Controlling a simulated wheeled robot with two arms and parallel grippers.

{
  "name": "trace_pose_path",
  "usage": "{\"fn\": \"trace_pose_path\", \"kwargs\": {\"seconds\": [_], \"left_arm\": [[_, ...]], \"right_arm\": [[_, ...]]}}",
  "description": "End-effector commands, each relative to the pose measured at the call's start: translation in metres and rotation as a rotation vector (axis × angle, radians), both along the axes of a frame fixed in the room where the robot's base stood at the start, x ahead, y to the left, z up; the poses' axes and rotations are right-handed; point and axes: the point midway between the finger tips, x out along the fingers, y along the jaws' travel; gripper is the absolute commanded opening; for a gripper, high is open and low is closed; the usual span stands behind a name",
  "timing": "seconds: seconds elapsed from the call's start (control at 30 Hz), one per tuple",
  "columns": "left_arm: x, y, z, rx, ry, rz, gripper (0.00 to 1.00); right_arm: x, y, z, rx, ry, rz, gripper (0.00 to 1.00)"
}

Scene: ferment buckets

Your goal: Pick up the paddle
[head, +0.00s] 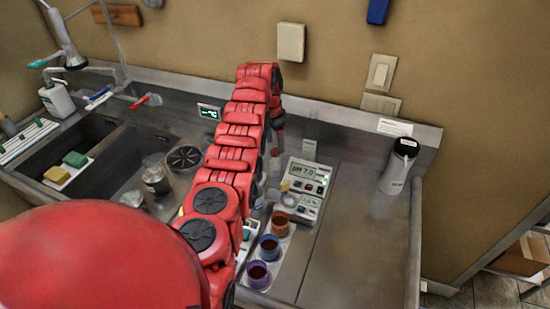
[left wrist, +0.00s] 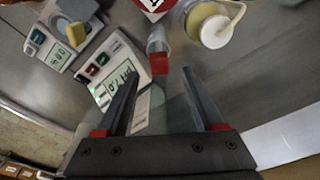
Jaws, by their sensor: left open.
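I cannot pick out a paddle for certain in either view. My left gripper (head: 278,140) hangs at the back of the steel counter, largely hidden by its own red arm in the head view. In the left wrist view its two dark fingers (left wrist: 160,85) are apart, with nothing held between them. A small clear piece with a red end (left wrist: 159,63) shows just past the fingertips, between their lines; I cannot tell what it is. The pH meter reading 7.0 (head: 306,174) stands right of the gripper, and in the left wrist view (left wrist: 120,83) beside the left finger. My right gripper is not in view.
A second small meter (head: 303,203) and coloured cups (head: 270,247) stand in front of the pH meter. A white-lidded container (left wrist: 214,28) is beyond the right finger. A white bottle (head: 397,168) stands at right. The sink (head: 87,130) is at left.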

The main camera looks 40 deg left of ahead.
Motion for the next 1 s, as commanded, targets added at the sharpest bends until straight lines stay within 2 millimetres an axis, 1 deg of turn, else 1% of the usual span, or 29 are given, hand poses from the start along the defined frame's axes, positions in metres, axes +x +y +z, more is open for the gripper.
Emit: {"fn": "trace_pose_path", "kwargs": {"seconds": [0.07,0.13,0.17,0.2,0.27,0.33,0.5,0.53,0.67,0.7,0.77,0.8,0.87,0.9,1.0], "left_arm": [[-0.002,0.0,-0.006,-0.001,0.001,0.0,0.69],[-0.005,0.0,-0.019,-0.002,0.005,0.001,0.69],[-0.005,0.0,-0.026,-0.002,0.005,0.0,0.69],[-0.002,0.0,-0.035,-0.002,0.002,0.0,0.69],[-0.002,-0.001,-0.041,-0.002,0.003,0.0,0.69],[-0.001,-0.001,-0.045,-0.002,0.003,0.0,0.69],[-0.001,-0.001,-0.044,0.0,0.0,0.0,0.69],[-0.001,-0.001,-0.044,0.0,0.0,0.0,0.67],[-0.001,-0.001,-0.043,0.0,0.0,0.0,0.44],[-0.001,-0.001,-0.043,0.0,0.0,0.0,0.36],[-0.001,-0.001,-0.043,0.0,0.0,0.0,0.26],[-0.001,-0.001,-0.043,0.0,0.0,0.0,0.18],[-0.001,-0.001,-0.043,0.0,0.0,0.0,0.08],[-0.001,-0.001,-0.043,0.0,0.0,0.0,0.0],[-0.001,-0.001,-0.043,0.0,0.0,0.0,0.0]], "right_arm": [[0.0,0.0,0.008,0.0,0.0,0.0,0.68],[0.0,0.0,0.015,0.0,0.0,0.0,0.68],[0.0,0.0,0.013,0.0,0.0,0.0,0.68],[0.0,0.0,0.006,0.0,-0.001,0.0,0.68],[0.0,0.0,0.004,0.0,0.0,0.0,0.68],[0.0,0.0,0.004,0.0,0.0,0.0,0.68],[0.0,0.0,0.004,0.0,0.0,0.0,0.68],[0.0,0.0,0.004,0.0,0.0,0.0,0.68],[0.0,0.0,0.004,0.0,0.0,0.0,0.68],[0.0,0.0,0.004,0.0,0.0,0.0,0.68],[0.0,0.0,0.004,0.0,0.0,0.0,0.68],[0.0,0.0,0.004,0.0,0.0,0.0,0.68],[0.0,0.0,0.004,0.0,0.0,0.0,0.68],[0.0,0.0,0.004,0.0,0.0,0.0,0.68],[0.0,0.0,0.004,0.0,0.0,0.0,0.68]]}}
